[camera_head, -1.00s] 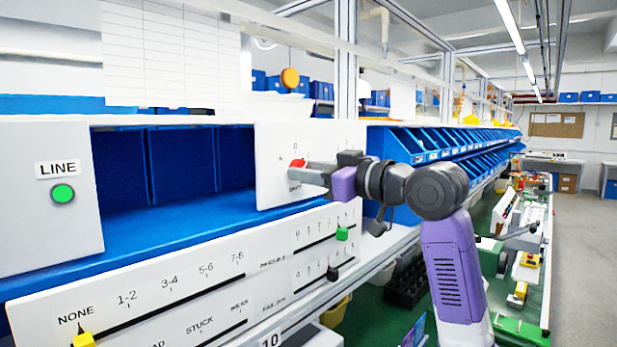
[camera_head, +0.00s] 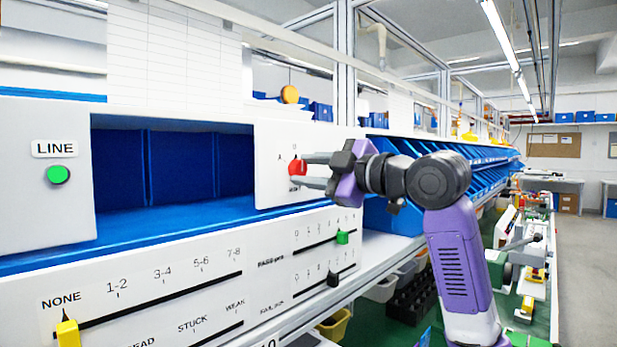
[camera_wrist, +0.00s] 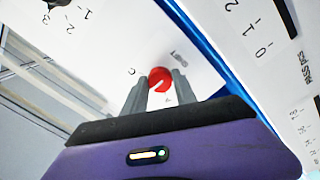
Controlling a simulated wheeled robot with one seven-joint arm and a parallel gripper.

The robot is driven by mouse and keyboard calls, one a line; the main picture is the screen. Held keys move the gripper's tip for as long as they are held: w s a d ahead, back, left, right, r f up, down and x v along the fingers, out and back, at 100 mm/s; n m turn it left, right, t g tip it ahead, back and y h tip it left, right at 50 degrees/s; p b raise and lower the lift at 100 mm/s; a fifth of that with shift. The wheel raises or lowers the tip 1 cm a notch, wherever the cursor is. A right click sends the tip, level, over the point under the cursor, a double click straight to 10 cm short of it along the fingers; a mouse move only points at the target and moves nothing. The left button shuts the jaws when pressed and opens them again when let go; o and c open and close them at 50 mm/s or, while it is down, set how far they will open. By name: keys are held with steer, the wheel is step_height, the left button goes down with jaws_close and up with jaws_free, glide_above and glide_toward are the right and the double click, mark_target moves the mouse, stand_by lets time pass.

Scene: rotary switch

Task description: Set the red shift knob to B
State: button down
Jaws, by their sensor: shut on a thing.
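The red shift knob (camera_head: 297,167) is on a white panel (camera_head: 268,185) at the right end of the blue shelf. Around it are small printed marks: an A at its left, a letter above that is too blurred to read, and a label below. My gripper (camera_head: 308,170) reaches in from the right, one finger above the other, and is shut on the knob. In the wrist view the knob (camera_wrist: 159,79) sits between the two fingertips. Its white line points to the lower left, away from the SHIFT label, between the A and a C. A finger may hide part of the lettering.
A green LINE button (camera_head: 58,174) is on the left panel. Below are sliders with yellow (camera_head: 68,333), green (camera_head: 342,237) and black (camera_head: 333,279) handles. Blue bins (camera_head: 480,170) line the shelf behind my arm.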

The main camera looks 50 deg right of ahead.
steer(key=shift+f+n, duration=0.1)
steer(key=shift+n, duration=0.3)
steer(key=c, duration=1)
jaws_free()
steer(key=s+b, duration=0.1)
steer(key=s, duration=0.7)
steer(key=shift+d, duration=0.15)
steer(key=shift+w, duration=0.1)
